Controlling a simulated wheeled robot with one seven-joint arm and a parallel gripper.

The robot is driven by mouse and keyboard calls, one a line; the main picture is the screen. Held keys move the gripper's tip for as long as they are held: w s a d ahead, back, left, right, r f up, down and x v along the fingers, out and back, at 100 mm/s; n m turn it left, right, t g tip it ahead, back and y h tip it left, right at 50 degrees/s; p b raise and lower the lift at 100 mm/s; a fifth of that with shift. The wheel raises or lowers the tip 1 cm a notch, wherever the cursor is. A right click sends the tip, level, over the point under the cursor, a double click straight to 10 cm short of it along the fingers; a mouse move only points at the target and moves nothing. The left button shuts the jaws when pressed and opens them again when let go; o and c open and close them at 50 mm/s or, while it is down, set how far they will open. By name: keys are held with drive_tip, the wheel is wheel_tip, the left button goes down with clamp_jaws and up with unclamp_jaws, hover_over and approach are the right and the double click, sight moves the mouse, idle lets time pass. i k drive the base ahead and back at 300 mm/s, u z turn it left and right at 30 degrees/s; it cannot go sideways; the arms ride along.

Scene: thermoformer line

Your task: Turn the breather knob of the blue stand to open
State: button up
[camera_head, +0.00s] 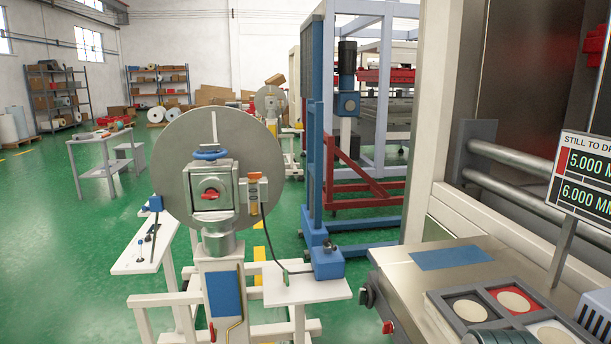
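A cream stand with a blue front panel (226,293) stands left of centre. It carries a large grey disc (176,160) and a square metal housing with a red centre (210,194). A small amber cylinder (253,205) under a pale block is mounted at the housing's right side. I cannot tell which fitting is the breather knob or how it is set. My gripper is not in view.
A white shelf with a blue box (328,262) juts right from the stand. A tall blue frame (314,160) stands behind.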

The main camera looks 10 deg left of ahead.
sight(255, 174)
drive_tip(key=u, duration=0.55)
drive_tip(key=i, duration=0.4)
drive_tip(key=u, duration=0.8)
drive_tip(key=i, duration=0.65)
drive_tip(key=u, duration=0.15)
